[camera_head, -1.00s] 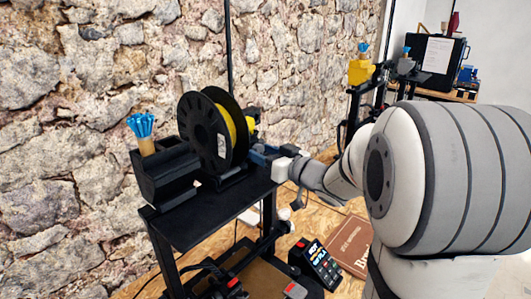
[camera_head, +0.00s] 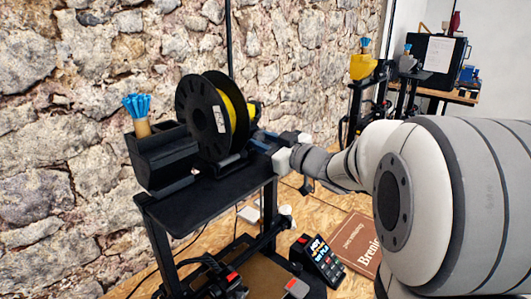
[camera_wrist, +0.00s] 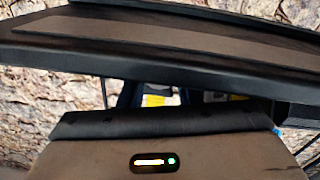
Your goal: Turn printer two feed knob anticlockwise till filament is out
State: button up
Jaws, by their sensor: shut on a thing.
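The printer (camera_head: 215,190) is black, with a black spool (camera_head: 203,115) of yellow filament on its top. A yellow part (camera_head: 254,108) shows just behind the spool's right side. My gripper (camera_head: 263,141) reaches in from the right, its dark blue fingers close beside the spool. It is shut on the feed knob, which the fingers and spool hide in the head view. In the wrist view, my gripper (camera_wrist: 155,96) shows two dark blue fingers with yellow between them, partly covered by dark shapes. The knob itself cannot be made out, nor its angle.
A second printer with a yellow part (camera_head: 361,68) stands behind. The stone wall is close behind the printer.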

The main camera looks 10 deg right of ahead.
jog(key=shift+n, duration=0.5)
jog(key=o, duration=1)
jog(key=shift+c, duration=0.2)
jog(key=shift+d, duration=0.1)
jog(key=b+v, duration=0.1)
jog(key=v, duration=0.6)
jog(key=shift+s, duration=0.35)
jog(key=shift+d, duration=0.15)
